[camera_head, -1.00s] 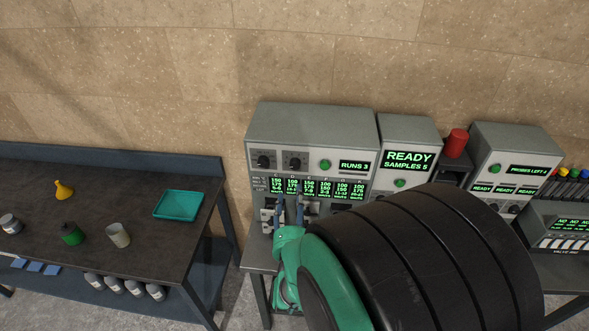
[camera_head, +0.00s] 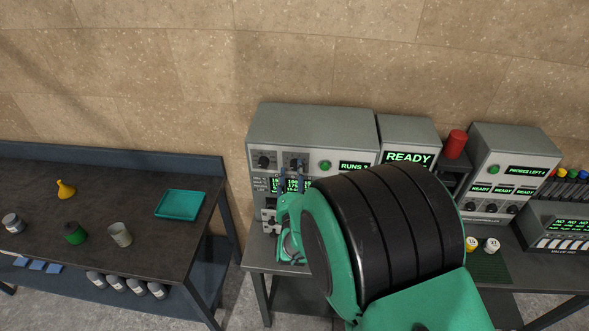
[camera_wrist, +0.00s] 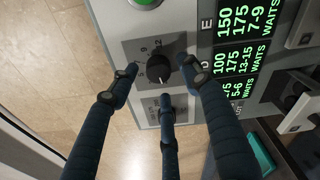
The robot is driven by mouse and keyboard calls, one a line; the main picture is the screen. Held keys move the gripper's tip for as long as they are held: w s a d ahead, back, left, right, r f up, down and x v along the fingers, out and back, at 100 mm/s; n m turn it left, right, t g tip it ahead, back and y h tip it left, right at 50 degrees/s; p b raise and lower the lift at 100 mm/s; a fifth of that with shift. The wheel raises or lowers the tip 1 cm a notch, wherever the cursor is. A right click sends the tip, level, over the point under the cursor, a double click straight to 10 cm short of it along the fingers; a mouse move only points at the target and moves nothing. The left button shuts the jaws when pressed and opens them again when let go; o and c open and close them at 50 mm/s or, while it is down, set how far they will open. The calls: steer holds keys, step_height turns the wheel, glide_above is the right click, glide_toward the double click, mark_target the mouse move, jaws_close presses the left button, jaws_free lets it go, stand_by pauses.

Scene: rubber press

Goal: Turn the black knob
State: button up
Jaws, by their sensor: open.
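Two black knobs sit on the front of a grey press panel (camera_head: 330,125): a left knob (camera_head: 263,162) and a right knob (camera_head: 296,164). My gripper (camera_head: 290,174) is open, with its blue fingers at the right knob, partly covering it. In the wrist view, that knob (camera_wrist: 158,67) has a white pointer line and sits on a dark numbered plate, between the two upper fingertips of my gripper (camera_wrist: 158,72). A third finger lies below it, over the other knob's plate. I cannot tell whether any finger touches the knob.
A green button (camera_head: 326,165) and a lit runs display lie right of the knobs. My arm hides much of the lower panel. Other machines stand to the right, with a red cylinder (camera_head: 456,144) between. A dark table with a teal tray (camera_head: 180,204) stands left.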

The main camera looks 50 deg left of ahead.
steer(key=shift+x, duration=1)
steer(key=shift+d, duration=0.1)
steer(key=c, duration=1.1)
